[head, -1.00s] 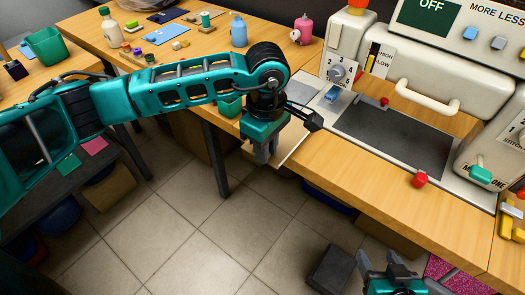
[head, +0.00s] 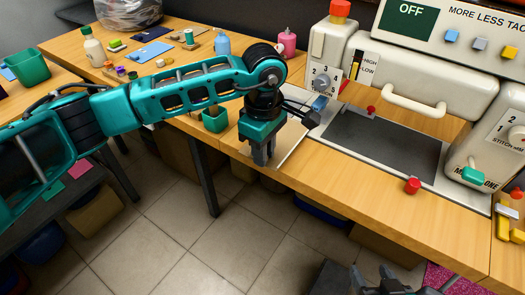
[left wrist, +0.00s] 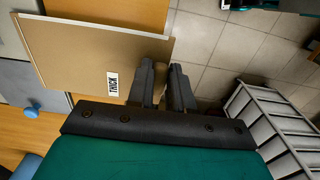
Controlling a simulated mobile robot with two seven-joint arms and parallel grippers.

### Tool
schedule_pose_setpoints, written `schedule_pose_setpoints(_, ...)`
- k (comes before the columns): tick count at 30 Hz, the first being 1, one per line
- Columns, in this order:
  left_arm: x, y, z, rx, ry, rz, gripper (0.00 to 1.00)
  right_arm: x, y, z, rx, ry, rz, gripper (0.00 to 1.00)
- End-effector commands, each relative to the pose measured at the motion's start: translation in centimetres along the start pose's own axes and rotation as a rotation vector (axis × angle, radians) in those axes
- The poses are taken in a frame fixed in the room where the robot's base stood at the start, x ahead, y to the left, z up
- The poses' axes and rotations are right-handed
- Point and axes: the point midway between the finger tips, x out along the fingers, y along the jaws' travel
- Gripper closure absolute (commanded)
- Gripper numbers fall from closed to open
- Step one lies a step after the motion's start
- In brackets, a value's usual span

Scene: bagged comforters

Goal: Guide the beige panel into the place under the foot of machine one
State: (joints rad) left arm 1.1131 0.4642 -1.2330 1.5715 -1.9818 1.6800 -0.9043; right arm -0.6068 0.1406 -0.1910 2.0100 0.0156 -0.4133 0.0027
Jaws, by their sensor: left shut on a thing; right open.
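My left gripper (head: 262,152) is shut on the edge of the beige panel (head: 290,143), at the left end of the machine's bed. In the left wrist view the panel (left wrist: 85,45) is a flat tan board with a white "THICK" label, and the gripper (left wrist: 163,85) holds it at its right edge. Machine one (head: 420,75) is cream-coloured, with a long handle and a dark plate (head: 385,148) in its bed. The panel lies left of that plate, apart from it. My right gripper (head: 385,280) is open and empty at the bottom edge, partly cut off.
A red knob (head: 412,186) stands at the bed's front edge, and a small red one (head: 371,110) at its back left. A green box (head: 215,118) and a pink bottle (head: 287,43) are near the left arm. Tiled floor lies in front.

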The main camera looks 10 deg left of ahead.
Motion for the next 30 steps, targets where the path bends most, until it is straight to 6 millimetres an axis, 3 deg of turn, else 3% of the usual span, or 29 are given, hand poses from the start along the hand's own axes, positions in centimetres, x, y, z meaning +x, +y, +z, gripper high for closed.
schedule_pose_setpoints(30,0.2,4.3,0.0,0.000,0.000,0.001,1.00,1.6,0.2,2.5,-0.011,-0.003,-0.001,0.41)
